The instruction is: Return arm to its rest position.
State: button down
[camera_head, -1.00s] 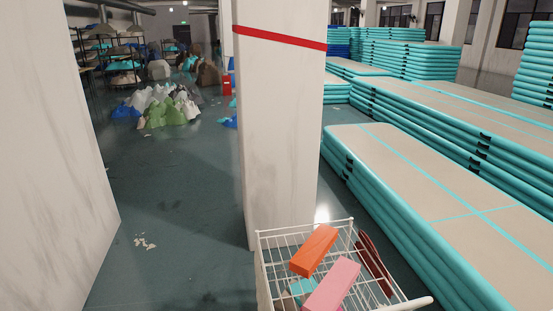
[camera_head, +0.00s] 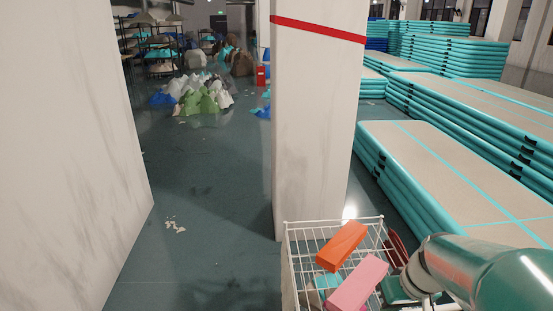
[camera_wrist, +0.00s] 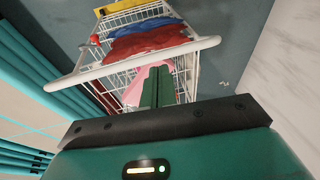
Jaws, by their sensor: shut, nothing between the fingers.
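My arm (camera_head: 470,268), green and grey, reaches in from the lower right in the head view. Its end lies beside the right side of a white wire cart (camera_head: 303,222). In the wrist view my gripper (camera_wrist: 158,72) shows as two green fingers pressed together with nothing between them. The fingers point toward the cart (camera_wrist: 85,78) and overlap its basket in the picture; I cannot tell whether they touch it.
The cart holds an orange block (camera_head: 342,245), a pink block (camera_head: 357,284) and other items. A white pillar (camera_head: 315,130) stands behind it, and a pale wall (camera_head: 70,150) is at left. Stacked teal inflatable tracks (camera_head: 450,170) line the right. Open floor (camera_head: 215,190) lies between wall and pillar.

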jog(key=s+a+r+t+h, duration=0.1)
jog(key=s+a+r+t, duration=0.2)
jog(key=s+a+r, duration=0.4)
jog(key=a+r, duration=0.3)
jog(key=r, duration=0.1)
jog(key=shift+s+a+r+m+h, duration=0.2)
jog(key=shift+s+r+m+h, duration=0.1)
jog(key=shift+s+m+h, duration=0.1)
